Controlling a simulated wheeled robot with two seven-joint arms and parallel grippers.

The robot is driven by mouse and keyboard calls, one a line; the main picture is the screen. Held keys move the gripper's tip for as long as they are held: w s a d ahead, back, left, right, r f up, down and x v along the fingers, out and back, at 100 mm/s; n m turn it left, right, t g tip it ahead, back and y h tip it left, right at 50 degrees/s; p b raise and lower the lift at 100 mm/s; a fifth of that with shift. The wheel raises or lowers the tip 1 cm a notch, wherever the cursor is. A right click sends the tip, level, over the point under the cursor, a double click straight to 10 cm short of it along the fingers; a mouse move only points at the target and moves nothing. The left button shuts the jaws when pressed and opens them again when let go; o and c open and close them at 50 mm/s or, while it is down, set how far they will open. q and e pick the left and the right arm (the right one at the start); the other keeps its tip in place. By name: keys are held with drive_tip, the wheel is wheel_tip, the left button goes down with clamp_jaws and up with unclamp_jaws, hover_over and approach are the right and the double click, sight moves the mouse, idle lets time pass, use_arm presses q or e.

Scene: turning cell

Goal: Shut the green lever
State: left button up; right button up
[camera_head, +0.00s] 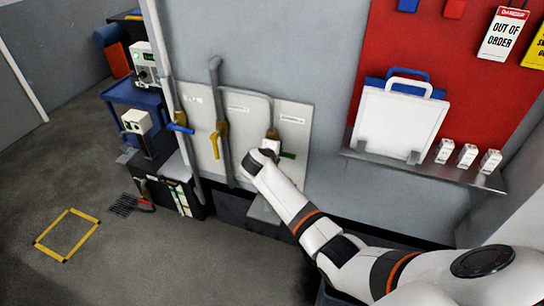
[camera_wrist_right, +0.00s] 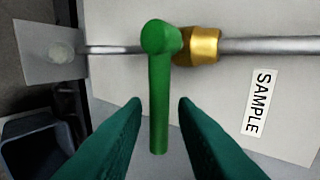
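The green lever (camera_wrist_right: 159,105) stands across its metal pipe (camera_wrist_right: 270,46) in the right wrist view, beside a brass fitting (camera_wrist_right: 204,45). My right gripper (camera_wrist_right: 159,101) is open, with one dark green finger on each side of the lever's handle. Gaps show between the handle and both fingers. My left gripper is not in view.
A blue lever (camera_head: 181,128) and a yellow lever (camera_head: 215,140) sit on pipes to the left on the same pale panel. A label reading SAMPLE (camera_wrist_right: 259,102) is beside the green lever's pipe. A shelf (camera_head: 420,168) with small white boxes juts out to the right.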

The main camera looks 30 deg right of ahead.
drive_tip(key=v, duration=0.5)
drive_tip(key=shift+s+a+r, duration=0.2)
drive_tip(key=shift+a, duration=0.05)
drive_tip(key=shift+f+b, duration=0.1)
drive_tip(key=shift+b, duration=0.2)
drive_tip(key=s+a+f+g+y+b, duration=0.15)
drive_tip(key=s+f, duration=0.45)
drive_tip(key=f, duration=0.6)
drive_tip(key=s+a+f+g+y+b, duration=0.1)
drive_tip(key=s+a+f+y, duration=0.1)
drive_tip(key=s+f, duration=0.75)
drive_tip(key=s+a+f+g+y+b, duration=0.15)
drive_tip(key=s+f, duration=0.25)
drive_tip(key=f, duration=1.1)
drive_tip(key=s+a+f+m+y, duration=0.1)
drive_tip(key=s+f, duration=0.4)
drive_tip(key=s, duration=0.6)
drive_tip(key=s+a+f+m+g+y+b, duration=0.1)
drive_tip(key=s+f+m, duration=0.2)
drive_tip(key=s, duration=0.9)
drive_tip(key=s+a+f+m+g+y, duration=0.1)
drive_tip(key=s+a+f, duration=0.1)
drive_tip(key=s+f, duration=0.7)
drive_tip(key=s, duration=0.3)
drive_tip(key=shift+m+y, duration=0.3)
drive_tip(key=shift+m, duration=0.1)
